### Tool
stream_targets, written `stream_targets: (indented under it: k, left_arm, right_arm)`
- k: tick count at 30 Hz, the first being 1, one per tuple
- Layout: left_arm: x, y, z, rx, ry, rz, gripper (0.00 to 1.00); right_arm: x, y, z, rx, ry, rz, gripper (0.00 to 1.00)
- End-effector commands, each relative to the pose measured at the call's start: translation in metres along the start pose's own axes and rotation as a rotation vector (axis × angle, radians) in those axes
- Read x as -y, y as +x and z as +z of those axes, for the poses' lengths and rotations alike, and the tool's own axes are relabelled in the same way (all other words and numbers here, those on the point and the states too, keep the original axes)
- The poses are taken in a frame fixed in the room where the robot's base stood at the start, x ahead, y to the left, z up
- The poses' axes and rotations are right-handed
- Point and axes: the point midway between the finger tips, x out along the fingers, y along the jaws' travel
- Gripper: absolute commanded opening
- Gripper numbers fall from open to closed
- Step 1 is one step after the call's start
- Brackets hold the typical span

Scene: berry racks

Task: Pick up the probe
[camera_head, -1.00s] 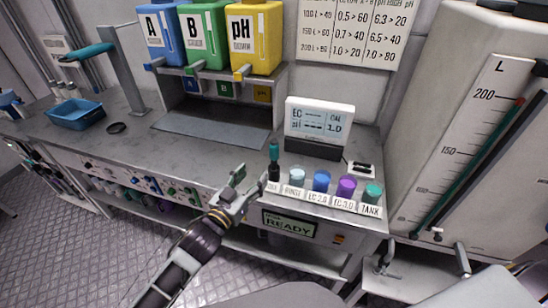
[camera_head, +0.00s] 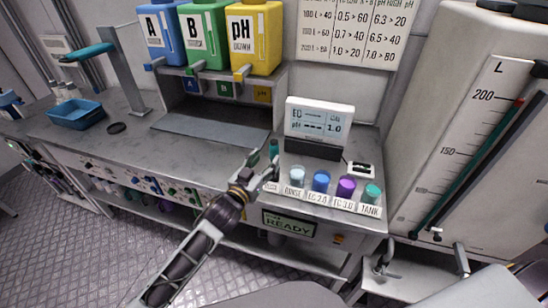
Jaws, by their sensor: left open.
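The probe (camera_head: 274,149) is a thin upright teal-topped stick at the left end of the row of cups on the bench. Its lower part and its holder are hidden behind my left gripper. My left gripper (camera_head: 264,165) is open, with its fingers right at the probe. I cannot tell whether the probe is between the fingers or just behind them. My right gripper is not in view.
To the right stand the rinse cup (camera_head: 297,175), blue cup (camera_head: 321,181), purple cup (camera_head: 345,187) and teal tank cup (camera_head: 371,194). A meter (camera_head: 318,125) stands behind them. Coloured bottles (camera_head: 203,35) sit on a shelf. A large tank (camera_head: 470,100) is at right.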

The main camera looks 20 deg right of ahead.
Motion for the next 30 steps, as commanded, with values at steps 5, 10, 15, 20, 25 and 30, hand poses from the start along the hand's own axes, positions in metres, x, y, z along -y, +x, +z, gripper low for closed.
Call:
stream_targets:
  k: [5, 10, 15, 20, 25, 30]
  left_arm:
    - [0.000, 0.006, -0.001, 0.000, 0.001, 0.000, 0.55]
    - [0.000, 0.006, 0.000, 0.000, 0.001, 0.000, 0.55]
    - [0.000, 0.006, 0.000, 0.000, 0.001, 0.000, 0.55]
    - [-0.001, 0.012, -0.001, 0.000, 0.001, -0.001, 0.55]
    - [-0.003, 0.026, -0.003, -0.001, 0.001, -0.001, 0.55]
    - [-0.005, 0.041, -0.003, 0.000, 0.002, -0.001, 0.55]
  right_arm:
    - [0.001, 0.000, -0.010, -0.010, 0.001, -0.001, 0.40]
    - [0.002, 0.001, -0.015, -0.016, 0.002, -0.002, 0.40]
    - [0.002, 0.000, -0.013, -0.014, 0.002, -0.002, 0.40]
    - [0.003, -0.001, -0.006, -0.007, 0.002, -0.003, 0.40]
    - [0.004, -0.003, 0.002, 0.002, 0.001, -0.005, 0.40]
    - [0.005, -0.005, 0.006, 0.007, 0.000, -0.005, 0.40]
